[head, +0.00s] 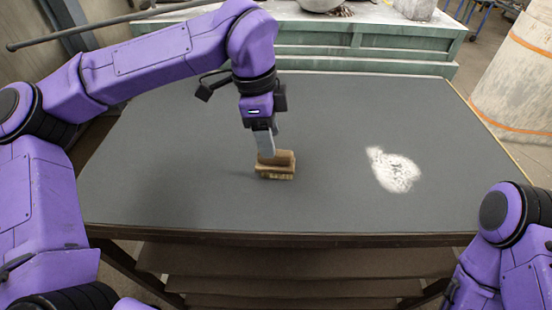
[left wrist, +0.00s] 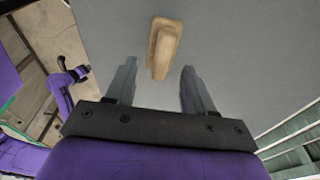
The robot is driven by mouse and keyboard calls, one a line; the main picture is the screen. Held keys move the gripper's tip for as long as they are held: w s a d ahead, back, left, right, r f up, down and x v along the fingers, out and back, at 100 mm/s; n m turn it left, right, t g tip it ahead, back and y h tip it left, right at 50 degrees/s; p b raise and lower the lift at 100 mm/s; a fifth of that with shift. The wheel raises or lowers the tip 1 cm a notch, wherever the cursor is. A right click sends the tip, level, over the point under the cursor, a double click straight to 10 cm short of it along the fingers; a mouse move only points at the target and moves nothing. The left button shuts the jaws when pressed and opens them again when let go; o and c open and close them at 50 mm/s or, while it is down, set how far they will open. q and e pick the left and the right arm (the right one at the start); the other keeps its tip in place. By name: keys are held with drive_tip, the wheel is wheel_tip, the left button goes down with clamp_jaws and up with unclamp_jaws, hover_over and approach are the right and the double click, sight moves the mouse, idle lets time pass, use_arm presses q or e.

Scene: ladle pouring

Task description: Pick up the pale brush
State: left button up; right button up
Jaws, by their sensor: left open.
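The pale brush (head: 276,167) is a small tan block with a raised handle and lighter bristles below. It sits on the grey table (head: 200,130), a little left of the middle. My left gripper (head: 266,150) points down right at the brush and overlaps its top in the head view. In the left wrist view the left gripper (left wrist: 157,80) has its two fingers wide apart. The brush (left wrist: 163,48) shows between and just beyond the fingertips there. I cannot tell whether a finger touches it. My right gripper is not in view; only part of the right arm shows at the lower right.
A patch of white powder (head: 394,170) lies on the table right of the brush. A green cabinet (head: 360,45) stands behind the table, and a pale barrel (head: 515,80) stands at the right. The rest of the tabletop is clear.

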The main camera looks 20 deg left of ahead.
sight(275, 163)
use_arm(q)
drive_tip(key=f, duration=0.1)
drive_tip(key=f+p, duration=0.1)
drive_tip(key=f, duration=0.1)
drive_tip(key=d+f, duration=0.1)
drive_tip(key=shift+w+f, duration=0.25)
drive_tip(key=shift+w, duration=0.1)
drive_tip(key=shift+d+f, duration=0.1)
drive_tip(key=shift+f, duration=0.35)
drive_tip(key=c, duration=0.8)
drive_tip(key=shift+r, duration=0.15)
